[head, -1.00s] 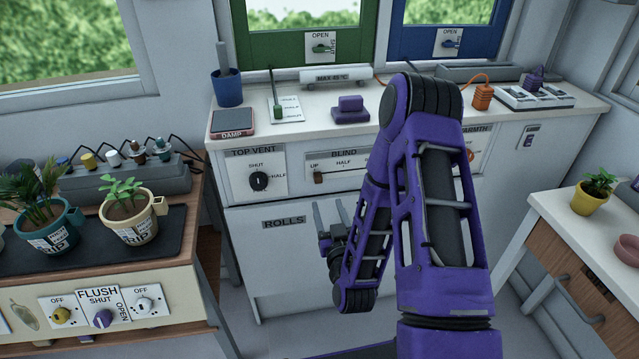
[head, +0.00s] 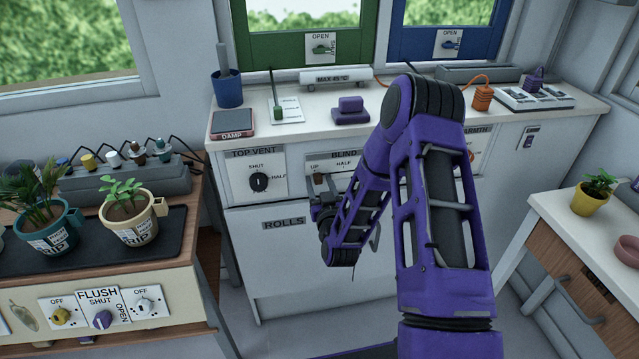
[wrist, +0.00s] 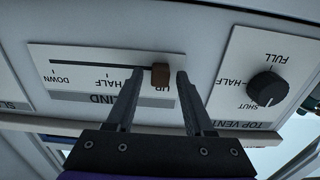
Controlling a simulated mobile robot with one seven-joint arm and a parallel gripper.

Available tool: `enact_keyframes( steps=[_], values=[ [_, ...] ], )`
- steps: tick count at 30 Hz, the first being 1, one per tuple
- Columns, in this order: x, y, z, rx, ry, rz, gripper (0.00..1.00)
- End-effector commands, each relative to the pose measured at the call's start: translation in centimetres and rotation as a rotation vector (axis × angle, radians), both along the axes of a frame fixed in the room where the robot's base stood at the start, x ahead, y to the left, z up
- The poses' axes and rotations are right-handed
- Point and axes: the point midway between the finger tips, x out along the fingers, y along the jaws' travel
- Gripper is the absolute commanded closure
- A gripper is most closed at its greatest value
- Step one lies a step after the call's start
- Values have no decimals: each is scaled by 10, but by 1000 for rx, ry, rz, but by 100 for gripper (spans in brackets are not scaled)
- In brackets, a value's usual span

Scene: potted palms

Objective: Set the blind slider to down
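The blind slider is a brown knob (head: 318,177) on a white panel under the BLIND label, at the UP end of its slot. In the upside-down wrist view the knob (wrist: 160,76) sits at UP, with HALF and DOWN further left along the slot. My gripper (head: 322,186) is at the panel front. Its two fingers (wrist: 160,78) are open and stand either side of the knob, the one on the UP side closer to it. The arm hides the DOWN end in the head view.
The TOP VENT dial (head: 260,182) is just left of the slider panel, and also shows in the wrist view (wrist: 267,88). The counter (head: 300,128) above holds a purple block (head: 350,112) and a DAMP device (head: 232,123). The ROLLS drawer front (head: 284,245) is below.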

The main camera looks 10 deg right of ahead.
Motion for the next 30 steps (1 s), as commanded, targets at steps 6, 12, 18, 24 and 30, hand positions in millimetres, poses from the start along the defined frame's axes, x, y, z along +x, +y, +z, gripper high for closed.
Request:
enact_keyframes(
  steps=[6, 12, 18, 24, 30],
  values=[
    [0, 0, 0, 0, 0, 0, 89],
    [0, 0, 0, 0, 0, 0, 100],
    [0, 0, 0, 0, 1, 0, 100],
    [0, 0, 0, 0, 1, 0, 100],
    [-1, 0, 0, 0, 1, 0, 100]
  ],
)
